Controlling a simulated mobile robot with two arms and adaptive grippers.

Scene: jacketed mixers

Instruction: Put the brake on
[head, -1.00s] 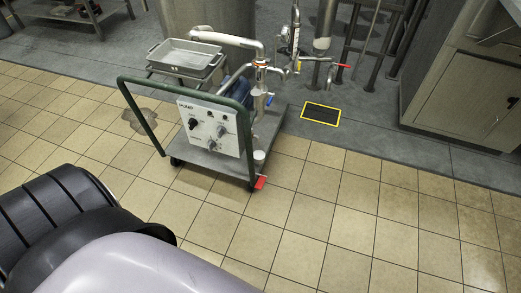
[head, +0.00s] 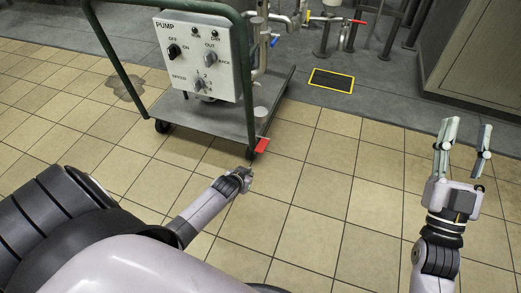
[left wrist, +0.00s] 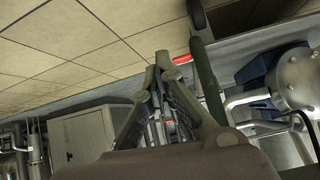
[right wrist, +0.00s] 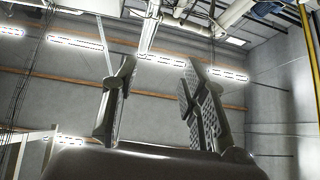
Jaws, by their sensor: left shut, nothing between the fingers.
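The pump cart (head: 215,115) has a green handle frame and a flat deck on casters. A red pedal (head: 262,146) sticks out low at the deck's near right corner, by a caster. In the left wrist view the red pedal (left wrist: 182,59) shows just beside the fingertips. My left gripper (head: 246,174) is below and left of the pedal in the head view, apart from it there. Its fingers (left wrist: 163,64) are shut and empty. My right gripper (head: 468,128) is open and empty, pointing up over the tiles at right; its fingers (right wrist: 154,75) also show spread.
The cart's white pump panel (head: 196,56) and green handle post (head: 120,60) stand left of the pedal. A yellow-edged black floor plate (head: 331,80) lies behind. A metal cabinet (head: 475,60) stands at back right. Tiled floor right of the cart is clear.

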